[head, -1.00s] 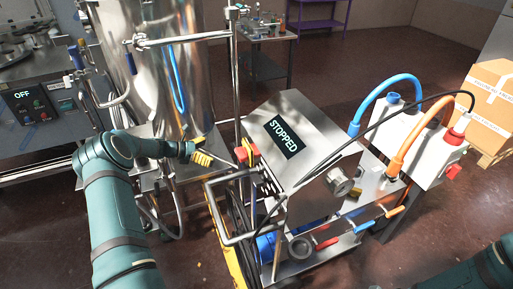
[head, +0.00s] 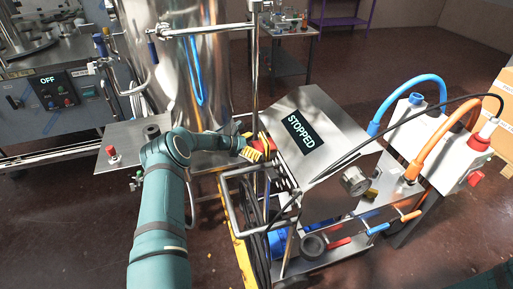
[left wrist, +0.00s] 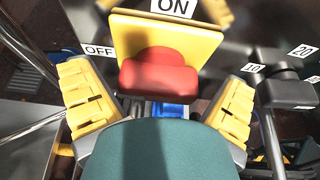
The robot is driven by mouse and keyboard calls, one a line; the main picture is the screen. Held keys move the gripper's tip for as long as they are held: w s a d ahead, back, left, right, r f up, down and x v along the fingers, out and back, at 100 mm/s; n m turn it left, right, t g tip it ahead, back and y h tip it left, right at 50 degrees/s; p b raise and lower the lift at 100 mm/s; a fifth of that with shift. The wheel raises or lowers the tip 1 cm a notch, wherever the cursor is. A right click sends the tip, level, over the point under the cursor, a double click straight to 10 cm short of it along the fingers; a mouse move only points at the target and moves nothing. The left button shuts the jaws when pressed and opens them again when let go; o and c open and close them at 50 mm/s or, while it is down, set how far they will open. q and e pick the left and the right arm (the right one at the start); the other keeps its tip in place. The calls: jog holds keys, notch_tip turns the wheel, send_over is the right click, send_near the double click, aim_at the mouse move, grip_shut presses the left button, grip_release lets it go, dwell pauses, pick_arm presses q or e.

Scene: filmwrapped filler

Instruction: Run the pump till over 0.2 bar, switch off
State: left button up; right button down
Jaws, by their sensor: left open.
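The pump cart's sloped steel box (head: 335,120) bears a display (head: 300,131) reading "STOPPED". A red switch knob (left wrist: 155,72) on a yellow plate (left wrist: 205,42) fills the upper middle of the left wrist view, with an "ON" label above and an "OFF" label at its left. My left gripper (left wrist: 155,95) is open, its yellow fingers on either side of the knob; I cannot tell whether they touch it. In the head view the left gripper (head: 254,150) is at the box's left side, largely covering the switch. No pressure reading is legible. My right gripper is out of view.
A black handle (left wrist: 290,90) with "10" and "20" labels stands right of the switch. A metal tube frame (head: 232,190) is below my left gripper. Blue (head: 400,85) and orange (head: 430,145) hoses arch at the right. A steel tank (head: 190,70) stands behind my left arm.

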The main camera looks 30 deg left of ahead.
pick_arm(q)
jog(key=c, duration=1)
